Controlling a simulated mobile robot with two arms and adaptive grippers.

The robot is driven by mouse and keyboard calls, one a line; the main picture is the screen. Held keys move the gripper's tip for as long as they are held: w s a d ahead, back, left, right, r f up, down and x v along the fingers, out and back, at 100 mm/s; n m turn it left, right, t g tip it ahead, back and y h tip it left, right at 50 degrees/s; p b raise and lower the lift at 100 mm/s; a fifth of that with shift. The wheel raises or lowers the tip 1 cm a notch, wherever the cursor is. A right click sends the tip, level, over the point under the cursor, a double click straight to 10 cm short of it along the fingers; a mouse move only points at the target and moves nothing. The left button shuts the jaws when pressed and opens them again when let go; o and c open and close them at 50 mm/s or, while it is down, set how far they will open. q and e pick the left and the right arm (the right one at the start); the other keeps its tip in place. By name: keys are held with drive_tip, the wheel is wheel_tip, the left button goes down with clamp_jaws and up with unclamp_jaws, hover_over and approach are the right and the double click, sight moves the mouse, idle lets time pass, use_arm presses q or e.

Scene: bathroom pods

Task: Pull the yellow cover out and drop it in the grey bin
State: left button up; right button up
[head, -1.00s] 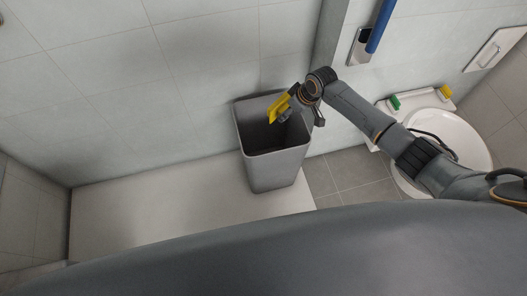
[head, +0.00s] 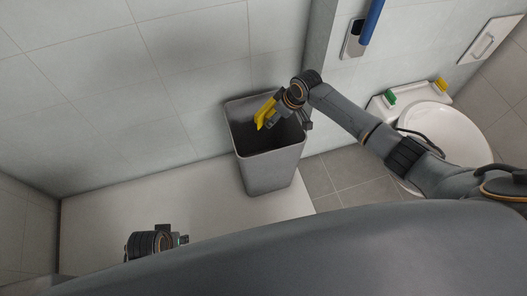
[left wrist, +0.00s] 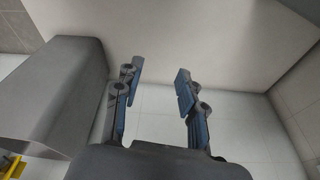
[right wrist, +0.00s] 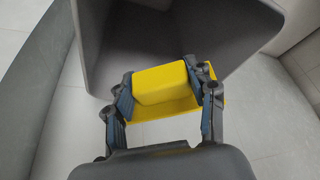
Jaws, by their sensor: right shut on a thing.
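The yellow cover (head: 265,112) is held in my right gripper (head: 275,118) over the open mouth of the grey bin (head: 269,175). In the right wrist view the yellow cover (right wrist: 161,84) sits between both fingers of the right gripper (right wrist: 164,90), with the grey bin's inside (right wrist: 130,40) behind it. My left gripper (left wrist: 156,80) is open and empty in the left wrist view, with the grey bin (left wrist: 60,85) to its left. The left gripper also shows low in the head view (head: 180,240), over the pale floor.
A white toilet (head: 440,130) stands at the right, with a green block (head: 390,97) and a yellow block (head: 440,85) on its rear ledge. A blue bar (head: 371,20) is above on the wall. The pale platform (head: 110,215) left of the bin is clear.

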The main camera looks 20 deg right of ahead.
wheel_tip(320, 180, down, 3)
drive_tip(key=b, duration=0.2)
drive_tip(key=shift+r+b, duration=0.1)
drive_tip(key=shift+b, duration=0.3)
use_arm(q)
drive_tip(key=w+v, duration=0.1)
drive_tip(key=v, duration=1)
drive_tip(key=shift+w+r+t, duration=0.2)
drive_tip(key=shift+r+t, duration=0.1)
drive_tip(key=shift+t, duration=0.1)
use_arm(e)
drive_tip(key=o, duration=1.6)
drive_tip(key=shift+o, duration=0.2)
drive_tip(key=v, duration=1.2)
drive_tip(key=shift+s, duration=0.15)
